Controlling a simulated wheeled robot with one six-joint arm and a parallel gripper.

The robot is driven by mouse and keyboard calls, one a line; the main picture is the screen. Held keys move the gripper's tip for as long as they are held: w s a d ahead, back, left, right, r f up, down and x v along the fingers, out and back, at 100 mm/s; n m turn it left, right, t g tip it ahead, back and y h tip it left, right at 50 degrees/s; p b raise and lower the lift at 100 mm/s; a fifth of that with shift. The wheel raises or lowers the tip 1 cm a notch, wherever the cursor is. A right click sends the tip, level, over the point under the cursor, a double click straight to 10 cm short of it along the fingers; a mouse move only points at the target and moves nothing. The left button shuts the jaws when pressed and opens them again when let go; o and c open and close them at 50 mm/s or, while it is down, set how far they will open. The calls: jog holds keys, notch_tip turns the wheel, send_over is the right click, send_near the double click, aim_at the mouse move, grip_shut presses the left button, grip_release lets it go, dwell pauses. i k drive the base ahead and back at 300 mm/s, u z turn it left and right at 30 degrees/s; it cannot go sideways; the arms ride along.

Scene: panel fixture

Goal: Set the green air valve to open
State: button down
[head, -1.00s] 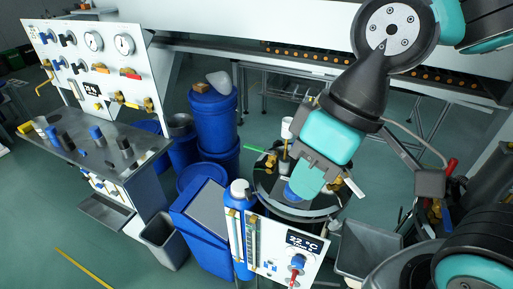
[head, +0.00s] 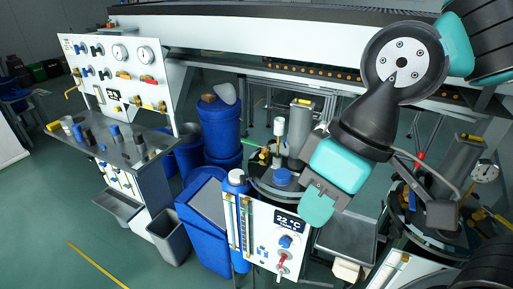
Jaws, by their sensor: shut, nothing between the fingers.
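A brass valve fitting (head: 265,155) sits at the left rim of the round vessel (head: 262,190). My gripper (head: 317,207) is shut and empty. It points downward, to the right of the fitting and apart from it, in front of the vessel's right side and near the upper right corner of the white panel. It hides part of the vessel.
The white panel (head: 262,222) carries a 22 °C display (head: 290,220), a blue knob (head: 285,241) and a red-handled valve (head: 283,262). Blue drums (head: 220,125) stand behind left. A workbench (head: 120,150) with a gauge board (head: 118,75) is farther left. Another vessel with a gauge (head: 485,173) is at right.

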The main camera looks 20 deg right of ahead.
aim_at(256, 143)
jog(key=u, duration=0.55)
jog(key=i, duration=1)
jog(key=z, duration=0.45)
